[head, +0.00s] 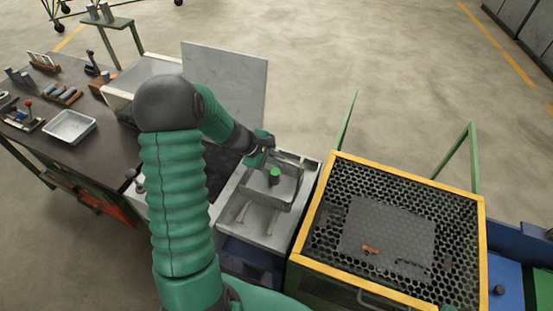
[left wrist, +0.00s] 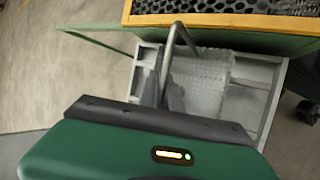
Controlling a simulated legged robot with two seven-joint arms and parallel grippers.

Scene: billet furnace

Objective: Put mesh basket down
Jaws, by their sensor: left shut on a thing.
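The mesh basket (head: 283,190) is a small grey tray-like basket with a green piece (head: 275,175) showing in it. It hangs at or just above the back part of a light grey open tank (head: 229,212). My left gripper (head: 287,158) is shut on the basket's handle at its far side. In the left wrist view, the bent metal handle (left wrist: 177,38) rises between the fingers (left wrist: 165,88) and the perforated basket floor (left wrist: 203,80) shows below. I cannot tell whether the basket touches the tank floor. My right gripper is not in view.
A yellow-framed mesh-topped stand (head: 327,189) with a grey plate (head: 380,230) is close to the tank's right. A dark workbench (head: 105,100) with a white tray (head: 69,126) and tools is at left. An upright grey panel (head: 235,85) stands behind my arm.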

